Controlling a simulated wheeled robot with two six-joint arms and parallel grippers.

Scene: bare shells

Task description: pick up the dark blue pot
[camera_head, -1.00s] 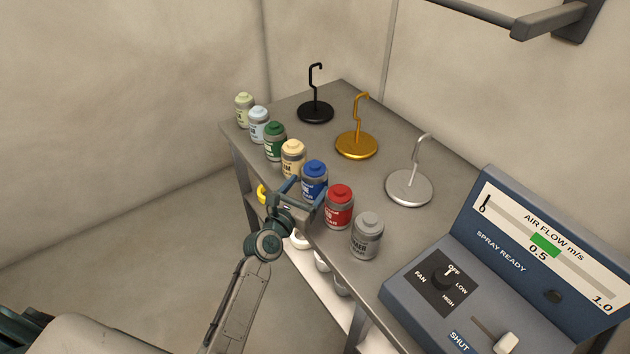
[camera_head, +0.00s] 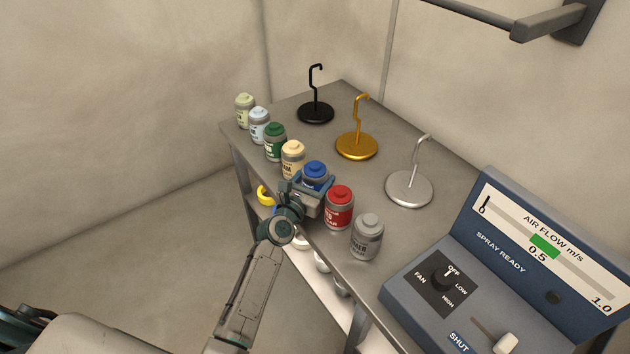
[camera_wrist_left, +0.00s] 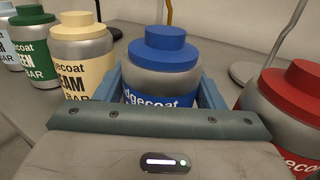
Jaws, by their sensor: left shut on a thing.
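The dark blue pot (camera_head: 315,172) stands upright in the row of pots on the grey table, between the cream pot (camera_head: 293,157) and the red pot (camera_head: 339,207). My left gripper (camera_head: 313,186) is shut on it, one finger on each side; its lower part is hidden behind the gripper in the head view. In the left wrist view the blue pot (camera_wrist_left: 164,58) sits between the two blue-grey fingers (camera_wrist_left: 160,88), with its blue lid and part of its label showing. My right gripper is not in view.
Green (camera_head: 275,142), light blue (camera_head: 259,125) and pale green (camera_head: 245,110) pots stand further back; a grey pot (camera_head: 367,237) stands in front. Black (camera_head: 316,112), gold (camera_head: 356,146) and silver (camera_head: 409,189) hook stands are behind the row. A control box (camera_head: 480,280) is at the right.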

